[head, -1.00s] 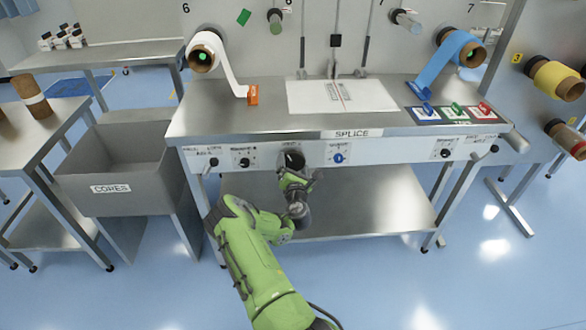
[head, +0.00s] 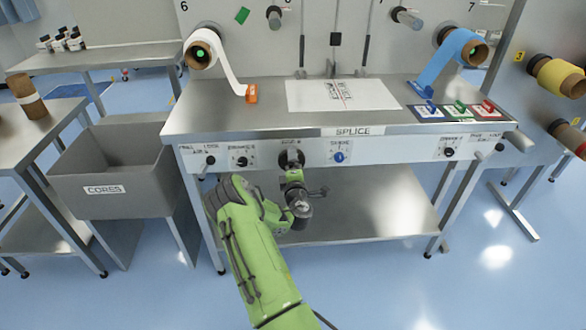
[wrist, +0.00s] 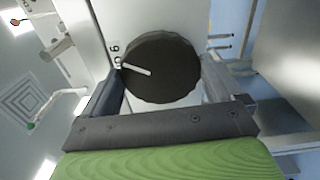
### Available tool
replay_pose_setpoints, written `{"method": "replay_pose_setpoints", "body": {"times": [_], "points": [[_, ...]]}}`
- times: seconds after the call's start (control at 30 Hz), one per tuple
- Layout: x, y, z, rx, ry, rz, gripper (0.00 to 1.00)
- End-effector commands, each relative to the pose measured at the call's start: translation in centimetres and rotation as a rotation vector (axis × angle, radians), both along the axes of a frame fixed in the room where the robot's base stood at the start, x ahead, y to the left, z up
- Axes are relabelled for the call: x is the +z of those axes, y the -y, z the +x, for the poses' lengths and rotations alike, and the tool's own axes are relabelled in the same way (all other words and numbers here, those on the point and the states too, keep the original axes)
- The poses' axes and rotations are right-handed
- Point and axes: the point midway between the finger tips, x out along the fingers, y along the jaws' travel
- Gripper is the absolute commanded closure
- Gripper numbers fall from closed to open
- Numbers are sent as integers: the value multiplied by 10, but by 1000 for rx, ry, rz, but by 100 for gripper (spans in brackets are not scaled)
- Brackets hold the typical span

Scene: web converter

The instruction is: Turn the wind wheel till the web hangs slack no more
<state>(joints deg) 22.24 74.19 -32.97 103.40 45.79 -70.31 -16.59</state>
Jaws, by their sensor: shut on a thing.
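The wind wheel seems to be the dark round knob (head: 289,157) on the middle of the bench's front panel; it fills the middle of the wrist view (wrist: 160,68). A pale pointer line on it points left in the wrist view, near a printed 6. My gripper (head: 291,168) is shut on the knob, with one finger on each side in the wrist view (wrist: 162,82). A white web (head: 226,69) runs from the left roll (head: 203,50) down to an orange clip (head: 251,93). A blue web (head: 440,62) comes off the right roll. I cannot tell how taut either is.
The panel also carries a blue knob (head: 339,157) close right of the wheel and a black knob (head: 242,161) to its left. A grey cores bin (head: 118,190) stands left of the bench. A lower shelf (head: 350,215) lies beneath the panel. Open floor is at right.

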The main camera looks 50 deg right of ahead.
Motion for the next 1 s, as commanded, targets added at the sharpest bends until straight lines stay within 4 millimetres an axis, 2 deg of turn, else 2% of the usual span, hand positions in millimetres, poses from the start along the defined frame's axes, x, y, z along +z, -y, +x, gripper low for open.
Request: {"method": "replay_pose_setpoints", "body": {"times": [0.33, 0.87, 0.9, 0.93, 1.0], "points": [[-1, 0, 1, 2, 107, 96, 37], [-1, -1, 1, 1, 126, 112, 37], [-1, -1, 1, 1, 126, 112, 5], [-1, -1, 1, 2, 126, 112, 0], [-1, -1, 1, 1, 126, 112, 0]]}}
